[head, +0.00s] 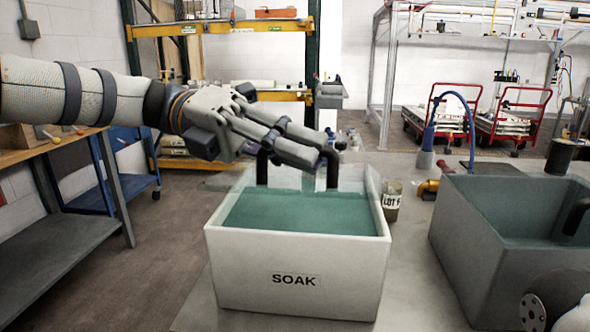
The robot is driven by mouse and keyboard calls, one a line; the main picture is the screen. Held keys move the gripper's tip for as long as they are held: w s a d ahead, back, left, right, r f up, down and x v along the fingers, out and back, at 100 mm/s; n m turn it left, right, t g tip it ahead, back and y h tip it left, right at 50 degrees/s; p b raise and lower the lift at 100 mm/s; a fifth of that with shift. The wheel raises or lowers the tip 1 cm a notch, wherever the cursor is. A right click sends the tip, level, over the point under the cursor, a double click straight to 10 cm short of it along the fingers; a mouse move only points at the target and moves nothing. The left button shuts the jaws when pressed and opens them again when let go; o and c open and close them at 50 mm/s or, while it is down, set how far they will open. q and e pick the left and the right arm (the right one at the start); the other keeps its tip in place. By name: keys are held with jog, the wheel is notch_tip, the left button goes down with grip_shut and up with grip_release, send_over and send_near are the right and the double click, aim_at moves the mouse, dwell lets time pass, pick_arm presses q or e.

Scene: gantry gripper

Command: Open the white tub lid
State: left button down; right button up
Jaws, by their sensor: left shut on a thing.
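The white tub (220,265) labelled SOAK stands on the grey table and holds teal liquid. A clear lid (247,178) shows faintly at the tub's back; its exact tilt is hard to tell. Two black uprights of the lid handle (333,178) rise there. My left gripper (322,154) reaches in from the left above the back of the tub. It is shut on the lid handle, and its fingers hide most of the handle's bar. My right gripper is not in view.
A grey tub (480,250) with liquid and a black handle stands to the right. A wooden-topped bench (50,148) is at left.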

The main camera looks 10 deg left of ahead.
aim_at(301, 175)
pick_arm(q)
jog(key=w+r, duration=0.1)
jog(key=r, duration=0.1)
jog(key=w+r, duration=0.2)
jog(key=shift+w+r+b, duration=0.15)
jog(key=shift+r+b, duration=0.05)
jog(key=shift+b, duration=0.1)
jog(key=shift+w+r+b, duration=0.3)
jog(key=shift+w+r, duration=0.45)
jog(key=shift+r, duration=0.2)
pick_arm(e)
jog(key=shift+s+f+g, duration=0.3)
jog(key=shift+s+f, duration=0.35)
pick_arm(q)
jog(key=c, duration=1.7)
grip_release()
jog(key=shift+o, duration=0.2)
